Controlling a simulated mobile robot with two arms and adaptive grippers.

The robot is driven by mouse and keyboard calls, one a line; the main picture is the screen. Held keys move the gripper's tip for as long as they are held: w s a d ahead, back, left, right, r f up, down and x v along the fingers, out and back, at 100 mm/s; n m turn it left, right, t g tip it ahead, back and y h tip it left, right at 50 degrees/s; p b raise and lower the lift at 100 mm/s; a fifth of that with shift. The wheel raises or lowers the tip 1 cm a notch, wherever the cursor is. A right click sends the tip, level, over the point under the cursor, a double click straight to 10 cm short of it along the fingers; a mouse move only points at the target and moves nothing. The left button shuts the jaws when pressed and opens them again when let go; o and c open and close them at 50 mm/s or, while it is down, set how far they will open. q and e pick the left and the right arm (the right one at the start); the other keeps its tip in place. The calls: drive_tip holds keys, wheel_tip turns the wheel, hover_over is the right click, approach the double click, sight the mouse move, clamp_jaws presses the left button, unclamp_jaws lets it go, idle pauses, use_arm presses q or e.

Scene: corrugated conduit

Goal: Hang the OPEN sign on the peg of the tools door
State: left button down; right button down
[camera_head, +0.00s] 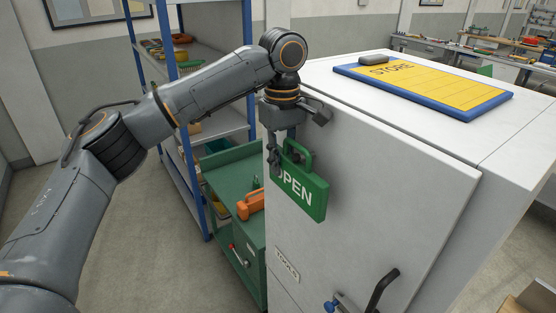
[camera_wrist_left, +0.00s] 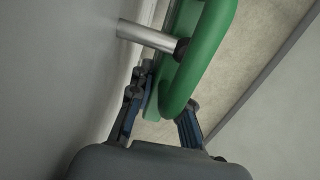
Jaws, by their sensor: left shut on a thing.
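The green OPEN sign (camera_head: 312,198) hangs upright against the white tools door (camera_head: 380,210), its handle at the top. My left gripper (camera_head: 283,157) is shut on the sign's handle from above. In the left wrist view the gripper (camera_wrist_left: 162,98) has its fingers on either side of the green handle (camera_wrist_left: 200,62). The metal peg (camera_wrist_left: 145,37) sticks out from the door, its dark tip overlapping the handle's inner edge. I cannot tell whether the peg passes through the handle. The peg is hidden in the head view.
A TOOLS label (camera_head: 287,265) and a black door handle (camera_head: 382,290) are lower on the door. A yellow STORE sign (camera_head: 425,85) lies on the cabinet top. A green cart (camera_head: 225,172) and blue-post shelving (camera_head: 190,125) stand left, close to the arm.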

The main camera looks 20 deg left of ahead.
use_arm(q)
drive_tip(key=shift+s+a+f, duration=0.1)
drive_tip(key=shift+s+f, duration=0.05)
drive_tip(key=shift+s, duration=0.2)
drive_tip(key=s+a, duration=0.4)
drive_tip(key=s, duration=0.1)
drive_tip(key=shift+b, duration=0.35)
idle(0.5)
drive_tip(key=shift+w, duration=0.1)
